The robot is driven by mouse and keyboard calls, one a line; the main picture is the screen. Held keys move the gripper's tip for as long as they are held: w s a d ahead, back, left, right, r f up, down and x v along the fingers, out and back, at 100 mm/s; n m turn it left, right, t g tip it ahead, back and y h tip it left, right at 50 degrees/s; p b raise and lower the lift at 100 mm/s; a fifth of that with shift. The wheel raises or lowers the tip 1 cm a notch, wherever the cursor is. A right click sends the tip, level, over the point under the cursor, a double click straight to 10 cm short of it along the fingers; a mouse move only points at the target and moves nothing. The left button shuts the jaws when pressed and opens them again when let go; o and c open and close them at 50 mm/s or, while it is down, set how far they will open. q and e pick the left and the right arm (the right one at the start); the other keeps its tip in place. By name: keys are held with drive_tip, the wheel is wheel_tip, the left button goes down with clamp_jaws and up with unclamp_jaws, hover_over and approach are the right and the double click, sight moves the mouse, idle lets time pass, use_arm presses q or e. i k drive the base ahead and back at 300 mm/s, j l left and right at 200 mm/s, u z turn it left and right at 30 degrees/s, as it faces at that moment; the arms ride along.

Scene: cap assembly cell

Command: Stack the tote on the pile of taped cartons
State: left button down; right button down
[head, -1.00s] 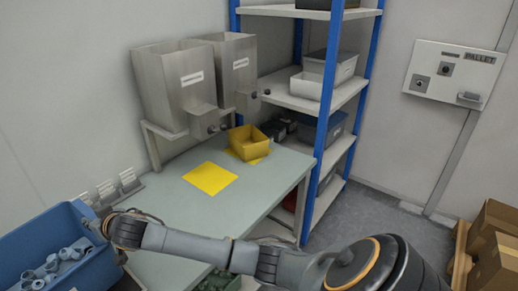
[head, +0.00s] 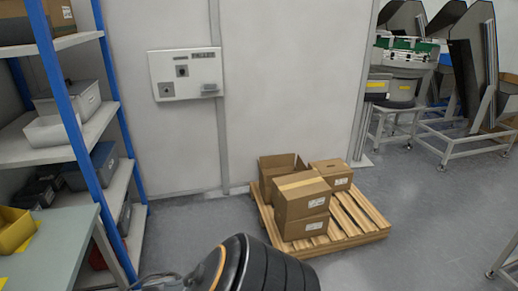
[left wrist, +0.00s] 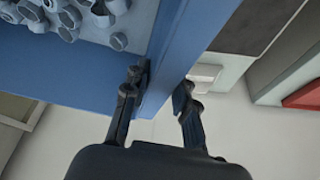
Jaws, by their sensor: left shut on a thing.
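The blue tote (left wrist: 70,80) fills the upper left of the left wrist view, with several grey fittings (left wrist: 75,20) inside it. My left gripper (left wrist: 160,82) is shut on the tote's wall, one finger on each side of it. In the head view the tote and the left gripper are out of frame. The pile of taped cartons (head: 302,204) stands on a wooden pallet (head: 359,224), one carton on top of another. My right gripper is in neither view.
An open carton (head: 280,170) and a closed carton (head: 332,175) stand behind the pile on the pallet. A blue-post shelf (head: 75,130) and a bench (head: 55,245) with a yellow bin (head: 14,230) are at the left. Floor is clear right of the pallet.

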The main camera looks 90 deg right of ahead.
sight(302, 183)
drive_tip(key=z, duration=2.35)
drive_tip(key=i+l+z, duration=0.5)
drive_tip(key=i, duration=0.15)
drive_tip(key=i+l, duration=0.2)
drive_tip(key=i, duration=0.2)
drive_tip(key=i+l, duration=0.2)
drive_tip(key=i, duration=0.2)
drive_tip(key=i+l, duration=0.2)
drive_tip(key=i, duration=0.25)
drive_tip(key=i+l, duration=0.25)
drive_tip(key=i, duration=0.15)
